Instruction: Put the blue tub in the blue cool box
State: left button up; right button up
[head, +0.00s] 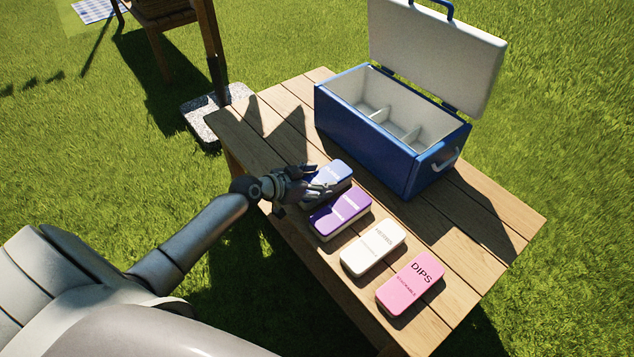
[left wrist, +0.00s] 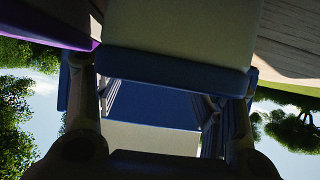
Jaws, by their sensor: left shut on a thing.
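The blue tub (head: 336,171) has a blue lid and a pale body and is at the far end of a row of tubs on the table. My left gripper (head: 318,185) is shut on it from the near left side. In the left wrist view the tub (left wrist: 178,68) fills the upper middle between my two fingers (left wrist: 160,105). I cannot tell whether it touches the table. The blue cool box (head: 375,140) stands open behind it, its lid (head: 437,50) raised. White dividers show inside, and the visible compartments look empty. My right gripper is not in view.
A purple tub (head: 340,214) sits close beside the blue one, then a white tub (head: 373,247) and a pink tub (head: 410,283). The wooden table (head: 470,240) has bare planks right of the tubs. A wooden post (head: 212,50) rises past its far left corner.

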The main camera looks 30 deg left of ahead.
pick_arm(q)
jog(key=shift+f, duration=0.1)
jog(key=o, duration=1.3)
jog(key=shift+c, duration=0.2)
